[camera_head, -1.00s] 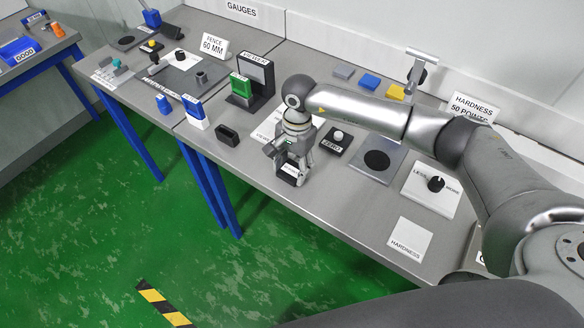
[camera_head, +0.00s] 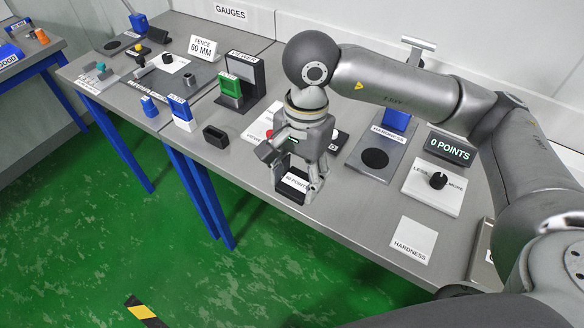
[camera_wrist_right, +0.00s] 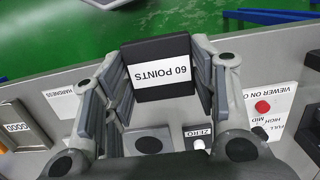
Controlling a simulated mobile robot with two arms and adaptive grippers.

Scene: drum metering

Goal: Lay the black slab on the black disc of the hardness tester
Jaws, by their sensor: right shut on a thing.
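The black slab (camera_head: 289,192) has a white label and is held by my right gripper (camera_head: 296,184) in the head view. In the right wrist view the slab (camera_wrist_right: 158,50) stands between both fingers, its label reading 60 POINTS. My right gripper (camera_wrist_right: 161,78) is shut on it. The slab appears raised near the front edge of the table, left of the tester and apart from it. The black disc (camera_head: 374,158) is bare on the tester's grey plate (camera_head: 362,172); the disc also shows in the wrist view (camera_wrist_right: 148,145). My left gripper is not in view.
A display (camera_head: 449,148) reads 0 POINTS behind a LESS/MORE knob (camera_head: 438,180). A blue block (camera_head: 396,120) stands behind the disc. A HARDNESS card (camera_head: 413,240) lies in front. The ZERO button (camera_wrist_right: 199,144) is beside the plate. A black open holder (camera_head: 215,137) stands left.

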